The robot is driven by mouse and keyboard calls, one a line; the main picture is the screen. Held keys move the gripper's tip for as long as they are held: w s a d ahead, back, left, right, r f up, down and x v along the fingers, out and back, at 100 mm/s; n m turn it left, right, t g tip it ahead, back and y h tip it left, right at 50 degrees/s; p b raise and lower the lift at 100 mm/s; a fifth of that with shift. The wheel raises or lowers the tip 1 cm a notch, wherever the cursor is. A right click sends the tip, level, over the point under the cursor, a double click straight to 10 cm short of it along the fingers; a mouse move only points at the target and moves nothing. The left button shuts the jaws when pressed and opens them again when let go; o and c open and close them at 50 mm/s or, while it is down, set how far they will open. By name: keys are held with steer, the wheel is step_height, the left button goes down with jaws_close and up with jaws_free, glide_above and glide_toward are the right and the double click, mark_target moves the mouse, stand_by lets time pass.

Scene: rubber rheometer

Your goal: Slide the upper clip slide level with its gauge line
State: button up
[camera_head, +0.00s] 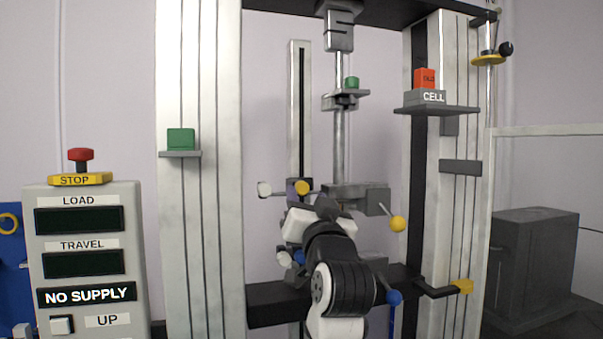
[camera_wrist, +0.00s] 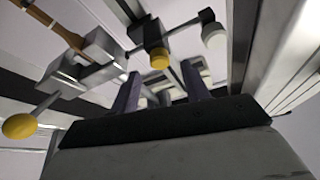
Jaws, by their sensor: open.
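In the wrist view the yellow knob (camera_wrist: 160,60) and white ball (camera_wrist: 214,36) show just beyond my gripper (camera_wrist: 160,88). The two fingers are apart, with nothing clearly held between them. Whether a finger touches the slide I cannot tell. In the head view my arm hides most of the gripper. I cannot make out the gauge line.
A grey grip block (camera_head: 357,196) with a yellow ball handle (camera_head: 397,224) is close to the right of my gripper. Metal columns (camera_head: 200,230) stand either side. A black crossbar (camera_head: 272,303) runs below. A control box (camera_head: 85,290) reads NO SUPPLY at left.

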mark_target(304, 186)
steer(key=p+x, duration=0.2)
steer(key=x, duration=0.3)
steer(key=shift+r, duration=0.15)
steer(key=shift+w+a+r, duration=0.15)
steer(key=shift+w+a, duration=0.05)
steer(key=shift+w, duration=0.5)
jaws_close()
